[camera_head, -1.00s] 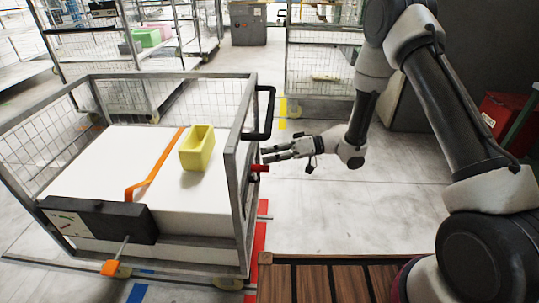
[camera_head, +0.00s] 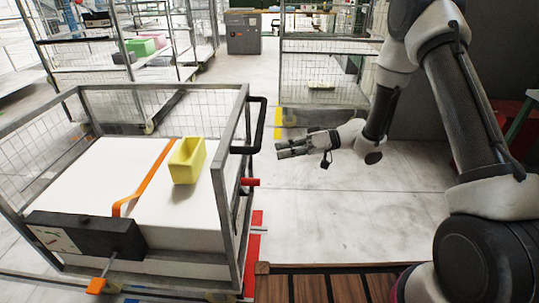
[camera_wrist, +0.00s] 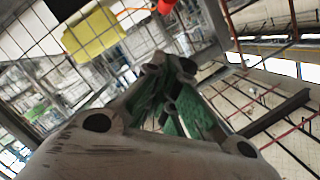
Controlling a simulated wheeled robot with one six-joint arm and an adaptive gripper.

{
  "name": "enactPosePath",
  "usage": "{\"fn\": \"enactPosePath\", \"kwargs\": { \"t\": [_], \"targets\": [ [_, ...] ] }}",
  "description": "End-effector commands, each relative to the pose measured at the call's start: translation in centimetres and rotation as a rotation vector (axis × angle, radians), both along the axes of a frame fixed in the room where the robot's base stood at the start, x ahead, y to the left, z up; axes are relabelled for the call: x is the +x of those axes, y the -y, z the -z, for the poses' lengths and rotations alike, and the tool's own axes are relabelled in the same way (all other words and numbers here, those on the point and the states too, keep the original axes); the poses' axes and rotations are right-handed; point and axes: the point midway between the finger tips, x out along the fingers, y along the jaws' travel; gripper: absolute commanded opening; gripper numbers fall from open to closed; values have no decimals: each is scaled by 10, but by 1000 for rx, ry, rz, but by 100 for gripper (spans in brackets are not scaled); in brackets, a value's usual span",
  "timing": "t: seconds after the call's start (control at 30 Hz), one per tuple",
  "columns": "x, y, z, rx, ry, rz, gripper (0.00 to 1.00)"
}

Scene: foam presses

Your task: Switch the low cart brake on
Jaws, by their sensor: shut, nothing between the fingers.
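The low cart (camera_head: 240,205) is a grey mesh-sided frame at the left. It carries a white block with an orange strap and a yellow bin (camera_head: 187,160). A red-ended lever (camera_head: 250,182) sticks out of its right end, below the black push handle (camera_head: 258,125). An orange pedal (camera_head: 96,286) hangs on a rod at the front left, under a black box. Which of these is the brake I cannot tell. My gripper (camera_head: 280,149) is shut and empty, right of the push handle and apart from the red lever. In the wrist view the shut fingers (camera_wrist: 168,68) show below the lever's red end (camera_wrist: 166,6).
A wooden slatted deck (camera_head: 330,287) lies at the front. Red floor marking (camera_head: 254,245) runs by the cart's right end. Taller mesh carts stand behind, one (camera_head: 322,75) beyond my gripper. The floor to the right of the low cart is clear.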

Motion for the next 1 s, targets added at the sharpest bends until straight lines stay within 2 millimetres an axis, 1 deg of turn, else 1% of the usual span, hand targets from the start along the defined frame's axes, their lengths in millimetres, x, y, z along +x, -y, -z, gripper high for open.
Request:
{"fn": "enactPosePath", "kwargs": {
  "t": [0.03, 0.2, 0.63, 0.67, 0.73, 0.77, 0.83, 0.87, 0.9, 0.93, 0.97, 1.0],
  "targets": [
    [2, 8, -2, 0, 0, 3, 0],
    [3, 22, -4, -1, 0, 1, 0],
    [3, 24, -4, 1, 20, -3, 0],
    [4, 24, 0, -14, 40, -5, 0],
    [10, 29, 18, -85, 101, 7, 0],
    [17, 33, 29, -132, 133, 26, 0],
    [36, 51, 62, -279, 205, 91, 0],
    [43, 62, 79, -357, 229, 124, 0],
    [54, 83, 100, -473, 257, 168, 0],
    [62, 102, 110, -564, 280, 204, 0],
    [70, 122, 116, -657, 299, 239, 0],
    [79, 152, 116, -781, 321, 282, 0]
  ]
}}
